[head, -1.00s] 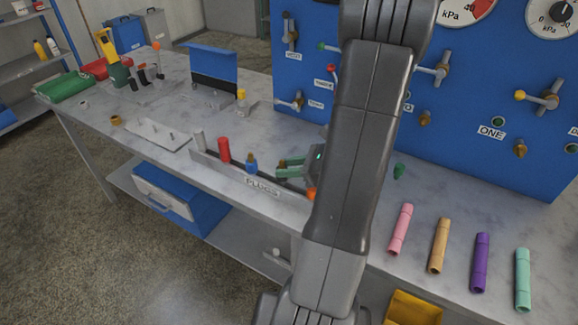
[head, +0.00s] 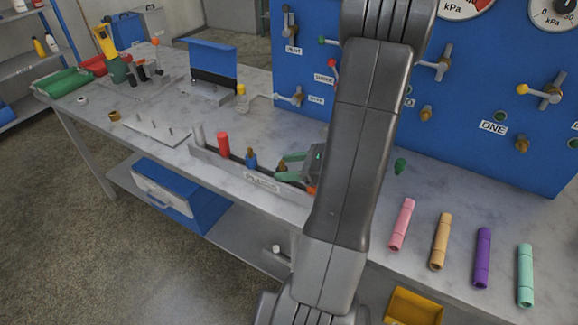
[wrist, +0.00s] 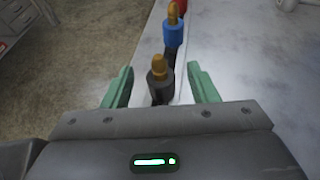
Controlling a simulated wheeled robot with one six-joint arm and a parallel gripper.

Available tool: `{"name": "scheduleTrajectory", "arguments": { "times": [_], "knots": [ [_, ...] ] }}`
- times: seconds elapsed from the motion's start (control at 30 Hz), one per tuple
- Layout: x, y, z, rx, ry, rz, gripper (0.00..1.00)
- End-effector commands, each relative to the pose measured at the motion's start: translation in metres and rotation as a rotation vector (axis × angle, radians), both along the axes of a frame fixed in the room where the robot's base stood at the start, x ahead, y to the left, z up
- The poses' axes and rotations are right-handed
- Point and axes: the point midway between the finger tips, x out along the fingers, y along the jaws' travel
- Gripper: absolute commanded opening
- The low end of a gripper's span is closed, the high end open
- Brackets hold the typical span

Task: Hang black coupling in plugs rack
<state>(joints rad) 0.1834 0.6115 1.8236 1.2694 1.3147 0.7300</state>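The black coupling (wrist: 158,82), with a brass tip, stands upright between the green fingers of my gripper (wrist: 161,84) in the wrist view. Gaps show on both sides of it, so my gripper is open around it, not touching. Its lower end is hidden by the gripper body.
An orange piece shows by the arm. Pink, tan, purple and mint tubes (head: 525,275) lie at the right. The blue panel (head: 475,95) rises behind the bench.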

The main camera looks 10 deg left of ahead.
Motion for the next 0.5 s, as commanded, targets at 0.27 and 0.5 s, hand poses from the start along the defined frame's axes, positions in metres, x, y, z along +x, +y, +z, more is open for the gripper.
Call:
{"name": "scheduleTrajectory", "arguments": {
  "times": [0.27,0.5],
  "knots": [
    [-0.001,-0.010,0.003,0.000,0.000,-0.001,0.53],
    [-0.005,-0.052,0.021,-0.001,-0.003,-0.006,0.53]
  ]
}}
